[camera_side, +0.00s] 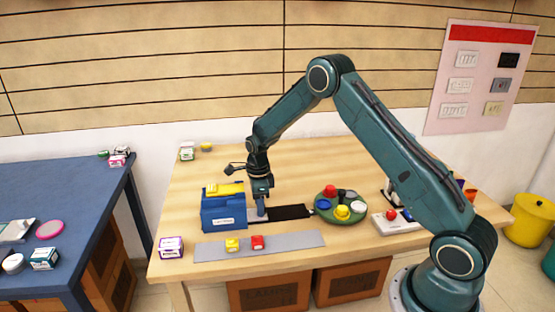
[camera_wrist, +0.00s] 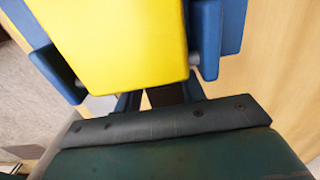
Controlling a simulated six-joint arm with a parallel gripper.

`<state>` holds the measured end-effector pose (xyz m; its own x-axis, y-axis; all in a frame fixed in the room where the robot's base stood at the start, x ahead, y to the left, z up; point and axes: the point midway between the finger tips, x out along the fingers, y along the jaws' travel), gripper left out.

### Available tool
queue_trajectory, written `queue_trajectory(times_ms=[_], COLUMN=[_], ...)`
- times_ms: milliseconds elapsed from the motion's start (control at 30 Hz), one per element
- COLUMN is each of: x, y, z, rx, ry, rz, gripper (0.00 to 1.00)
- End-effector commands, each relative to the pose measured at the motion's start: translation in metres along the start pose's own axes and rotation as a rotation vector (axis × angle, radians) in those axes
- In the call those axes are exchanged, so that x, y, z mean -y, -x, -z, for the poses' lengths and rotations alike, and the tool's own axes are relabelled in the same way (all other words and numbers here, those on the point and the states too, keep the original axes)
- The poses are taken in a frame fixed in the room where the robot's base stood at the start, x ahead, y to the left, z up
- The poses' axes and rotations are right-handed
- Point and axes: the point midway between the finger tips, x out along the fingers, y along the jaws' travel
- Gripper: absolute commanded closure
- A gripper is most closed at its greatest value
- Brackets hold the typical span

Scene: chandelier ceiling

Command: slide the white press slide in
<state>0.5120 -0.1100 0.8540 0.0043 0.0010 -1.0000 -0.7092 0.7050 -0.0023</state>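The press is a blue box (camera_side: 222,214) with a yellow top (camera_side: 224,190), on the left part of the wooden table. A small whitish piece, likely the white press slide (camera_side: 258,219), shows low at its right side, at the left end of a black track (camera_side: 293,212). My gripper (camera_side: 262,215) points down there, close beside the blue box. In the wrist view the yellow top (camera_wrist: 115,40) fills the upper middle, with blue parts (camera_wrist: 208,40) beside it. It hides most of the slide and the fingertips, so grip and contact are unclear.
A green round tray (camera_side: 324,212) with coloured pieces stands right of the track. A grey strip (camera_side: 290,245) in front carries a yellow block (camera_side: 232,244) and a red block (camera_side: 257,242). A purple-and-white box (camera_side: 171,247) sits at the front left corner.

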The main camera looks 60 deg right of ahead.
Motion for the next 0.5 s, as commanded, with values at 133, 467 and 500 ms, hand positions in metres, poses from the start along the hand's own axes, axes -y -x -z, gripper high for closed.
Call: queue_trajectory(times_ms=[133, 467, 500], x=[0.000, 0.001, 0.001], y=[0.000, 0.014, 0.018], z=[0.001, 0.002, 0.002], rx=[-0.002, -0.002, -0.002], ry=[-0.002, -0.003, -0.002], rz=[-0.001, 0.000, 0.000], gripper=[0.60, 0.60, 0.60])
